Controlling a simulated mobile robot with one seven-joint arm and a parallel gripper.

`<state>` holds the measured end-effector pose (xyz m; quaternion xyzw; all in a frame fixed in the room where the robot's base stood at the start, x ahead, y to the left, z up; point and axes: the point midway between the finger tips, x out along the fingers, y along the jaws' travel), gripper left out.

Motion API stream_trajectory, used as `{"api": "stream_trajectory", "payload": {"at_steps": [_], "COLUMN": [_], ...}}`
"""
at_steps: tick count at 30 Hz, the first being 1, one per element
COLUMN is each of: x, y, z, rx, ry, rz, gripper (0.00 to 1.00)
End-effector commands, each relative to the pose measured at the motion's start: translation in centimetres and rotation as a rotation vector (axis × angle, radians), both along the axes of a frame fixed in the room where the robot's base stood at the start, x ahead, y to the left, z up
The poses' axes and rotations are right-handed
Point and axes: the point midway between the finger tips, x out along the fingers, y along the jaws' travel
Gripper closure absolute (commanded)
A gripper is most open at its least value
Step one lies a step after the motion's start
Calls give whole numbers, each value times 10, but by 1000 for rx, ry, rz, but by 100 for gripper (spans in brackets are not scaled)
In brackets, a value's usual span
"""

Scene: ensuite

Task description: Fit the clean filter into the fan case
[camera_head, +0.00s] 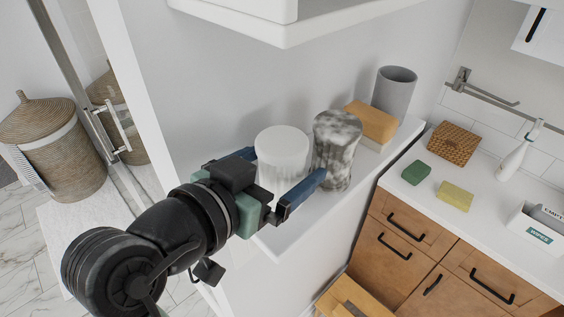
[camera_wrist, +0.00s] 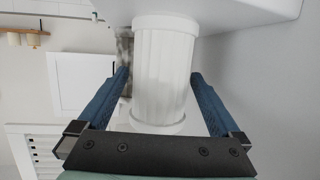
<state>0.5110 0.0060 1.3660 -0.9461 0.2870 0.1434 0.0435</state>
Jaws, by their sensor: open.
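The clean filter (camera_head: 282,145) is a white pleated cylinder standing upright on a narrow white ledge (camera_head: 268,241). My gripper (camera_head: 284,165) is open, with one blue finger on each side of the clean filter. In the wrist view the filter (camera_wrist: 165,60) stands between the fingers (camera_wrist: 160,78), with a gap visible on both sides. A grey, mottled, dirty-looking filter (camera_head: 337,150) stands just right of it, close to my right finger; part of it shows behind the clean one in the wrist view (camera_wrist: 125,50). A white wall-mounted housing (camera_head: 290,32), perhaps the fan case, hangs above; its inside is hidden.
A tan block (camera_head: 372,121) and a grey cup (camera_head: 394,92) stand farther along the ledge. The counter (camera_head: 480,170) at right holds sponges, a wicker box (camera_head: 453,143), a spray bottle (camera_head: 518,152) and a labelled box (camera_head: 535,232). The overhanging housing limits room above.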

Motion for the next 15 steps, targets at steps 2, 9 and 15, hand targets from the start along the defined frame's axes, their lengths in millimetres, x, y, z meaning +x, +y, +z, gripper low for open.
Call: {"api": "stream_trajectory", "payload": {"at_steps": [2,9,15], "x": [0,0,0], "y": [0,0,0], "z": [-1,0,0], "rx": [0,0,0], "ry": [0,0,0], "rz": [0,0,0], "gripper": [0,31,67]}}
